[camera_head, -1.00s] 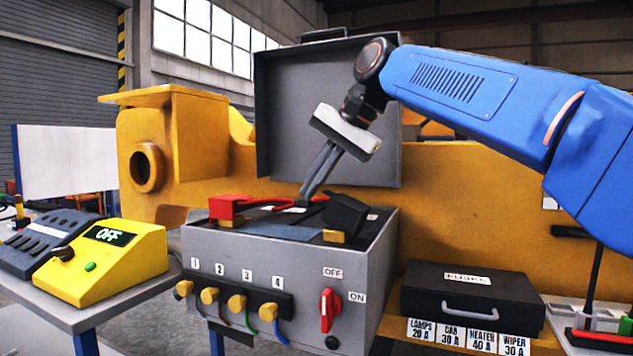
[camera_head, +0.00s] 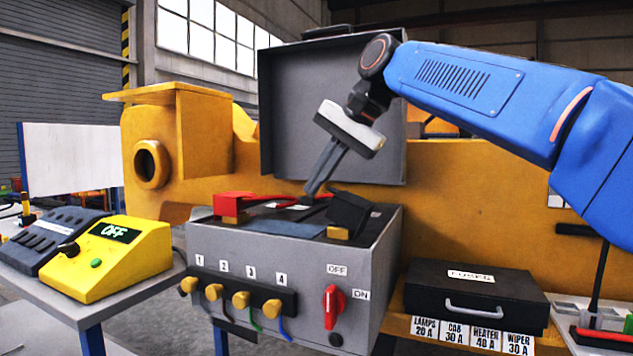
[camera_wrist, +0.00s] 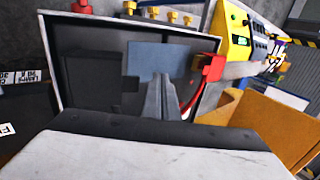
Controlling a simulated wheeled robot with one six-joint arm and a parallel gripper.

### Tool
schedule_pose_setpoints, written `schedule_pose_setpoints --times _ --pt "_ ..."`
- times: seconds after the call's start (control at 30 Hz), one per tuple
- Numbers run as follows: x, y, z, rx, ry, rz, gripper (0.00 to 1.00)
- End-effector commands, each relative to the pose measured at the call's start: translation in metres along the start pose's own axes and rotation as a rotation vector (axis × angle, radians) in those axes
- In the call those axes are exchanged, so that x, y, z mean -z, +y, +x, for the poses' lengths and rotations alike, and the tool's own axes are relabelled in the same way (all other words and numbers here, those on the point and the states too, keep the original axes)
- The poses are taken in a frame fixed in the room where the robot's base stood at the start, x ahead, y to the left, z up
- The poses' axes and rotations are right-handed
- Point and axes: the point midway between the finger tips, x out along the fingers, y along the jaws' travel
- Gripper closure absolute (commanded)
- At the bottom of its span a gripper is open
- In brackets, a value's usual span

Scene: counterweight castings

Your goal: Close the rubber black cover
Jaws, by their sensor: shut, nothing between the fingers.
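The rubber black cover (camera_head: 349,212) stands tilted up above a brass-coloured terminal (camera_head: 337,233) at the right side of the open grey box. My gripper (camera_head: 308,192) points down into the box, just left of and behind the black cover. Its fingers are together and hold nothing. I cannot tell whether the fingertips touch anything. In the wrist view the shut fingers (camera_wrist: 165,82) reach in front of a blue-grey panel (camera_wrist: 158,62). The black cover is hard to make out there against the dark interior.
A red cover (camera_head: 232,203) with a red cable sits at the box's left. The grey lid (camera_head: 290,110) stands open behind my gripper. The front has yellow knobs and a red switch (camera_head: 332,306). A black fuse case (camera_head: 475,290) is at right, a yellow "OFF" meter (camera_head: 110,260) at left.

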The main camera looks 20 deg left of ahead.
Motion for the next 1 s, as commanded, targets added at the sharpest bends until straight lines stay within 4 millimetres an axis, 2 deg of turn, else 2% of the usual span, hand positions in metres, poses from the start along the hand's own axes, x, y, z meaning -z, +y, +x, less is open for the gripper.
schedule_pose_setpoints --times 0.33,0.83,1.0 --pt "0.0 -0.001 -0.001 0.0 0.0 0.0 1.0" --pt "0.0 -0.009 -0.015 0.001 0.001 0.0 1.0" --pt "-0.006 -0.003 -0.035 0.001 0.003 0.002 1.0"
